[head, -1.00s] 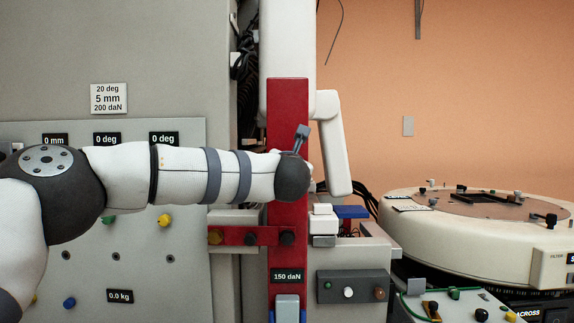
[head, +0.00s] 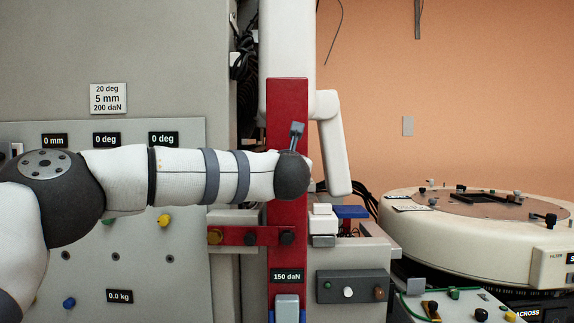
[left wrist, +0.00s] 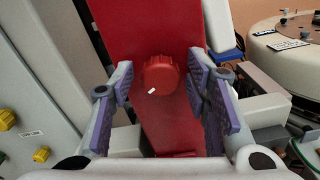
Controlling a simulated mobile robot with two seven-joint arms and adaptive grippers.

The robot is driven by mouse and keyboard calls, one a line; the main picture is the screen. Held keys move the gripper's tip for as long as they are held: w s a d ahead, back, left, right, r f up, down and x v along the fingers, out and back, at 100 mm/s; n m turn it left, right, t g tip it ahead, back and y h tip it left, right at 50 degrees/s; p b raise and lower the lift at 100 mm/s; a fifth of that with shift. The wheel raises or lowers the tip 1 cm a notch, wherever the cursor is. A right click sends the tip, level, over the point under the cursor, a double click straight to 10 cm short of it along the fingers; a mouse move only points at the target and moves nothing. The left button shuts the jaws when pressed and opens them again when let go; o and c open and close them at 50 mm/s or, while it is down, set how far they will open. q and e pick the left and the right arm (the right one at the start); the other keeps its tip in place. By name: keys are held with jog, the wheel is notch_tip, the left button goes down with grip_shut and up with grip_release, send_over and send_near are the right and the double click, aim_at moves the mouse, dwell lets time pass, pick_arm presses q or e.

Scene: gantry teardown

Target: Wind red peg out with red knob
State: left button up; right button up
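The red knob (left wrist: 160,75) sits on the face of the red column, with a small white mark on its rim; it is hidden behind my arm in the head view. My left gripper (left wrist: 161,82) is open in the left wrist view, one purple-padded finger on each side of the knob. A gap shows between each finger and the knob. In the head view my left arm reaches across from the left, its wrist in front of the red column (head: 287,110). I cannot make out the red peg. My right gripper is not in view.
A grey panel (head: 140,270) with coloured knobs stands left. A grey control box (head: 352,287) and a round cream machine (head: 400,212) stand right.

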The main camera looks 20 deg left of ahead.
pick_arm(q)
jog(key=shift+f, duration=0.1)
jog(key=v, duration=1.2)
